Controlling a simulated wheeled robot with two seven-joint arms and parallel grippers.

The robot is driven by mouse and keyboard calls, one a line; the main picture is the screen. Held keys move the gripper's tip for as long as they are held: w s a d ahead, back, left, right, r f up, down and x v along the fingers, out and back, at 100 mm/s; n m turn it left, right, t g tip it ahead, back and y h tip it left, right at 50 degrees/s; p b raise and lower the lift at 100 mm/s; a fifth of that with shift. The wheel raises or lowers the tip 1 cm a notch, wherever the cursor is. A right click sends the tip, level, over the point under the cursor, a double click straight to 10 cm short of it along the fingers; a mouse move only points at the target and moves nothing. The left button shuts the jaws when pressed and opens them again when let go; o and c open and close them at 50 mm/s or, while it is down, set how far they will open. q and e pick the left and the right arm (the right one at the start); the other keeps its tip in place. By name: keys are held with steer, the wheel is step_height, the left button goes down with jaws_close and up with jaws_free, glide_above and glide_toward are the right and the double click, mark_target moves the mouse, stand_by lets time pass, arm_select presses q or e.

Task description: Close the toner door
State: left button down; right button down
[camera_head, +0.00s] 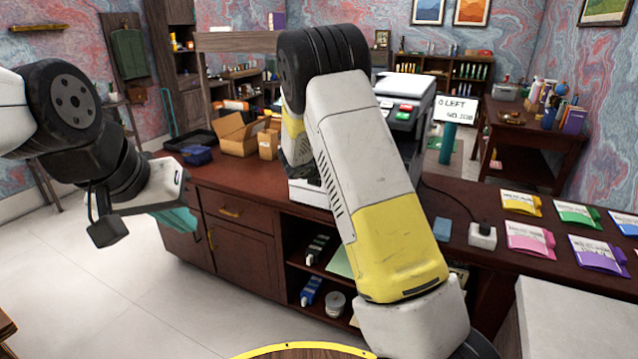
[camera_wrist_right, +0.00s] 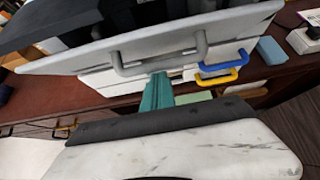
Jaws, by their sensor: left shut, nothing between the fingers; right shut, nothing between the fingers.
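The printer (camera_head: 405,95) stands on the desk, largely hidden behind my right arm in the head view. In the right wrist view a pale panel with a grey handle (camera_wrist_right: 160,52) spans the top; it looks like the toner door (camera_wrist_right: 75,60), tilted out from the printer. My right gripper (camera_wrist_right: 157,78) is shut, its teal fingers close by the panel's lower edge under the handle; I cannot tell if they touch. It is hidden in the head view. My left gripper (camera_head: 178,218) is shut and empty, off the desk's left front.
Blue (camera_wrist_right: 217,79) and yellow handles (camera_wrist_right: 224,64) sit just right of my right fingers. A sign (camera_head: 457,109) reads "0 LEFT NO JOB". Open cardboard boxes (camera_head: 238,133) stand left of the printer. Coloured packets (camera_head: 530,240) lie on the desk at right.

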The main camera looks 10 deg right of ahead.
steer(key=w+d+r, duration=0.2)
steer(key=w+r, duration=0.2)
steer(key=r, duration=0.1)
steer(key=shift+d+r, duration=0.25)
steer(key=shift+d, duration=0.15)
steer(key=shift+w+d, duration=0.1)
stand_by(0.4)
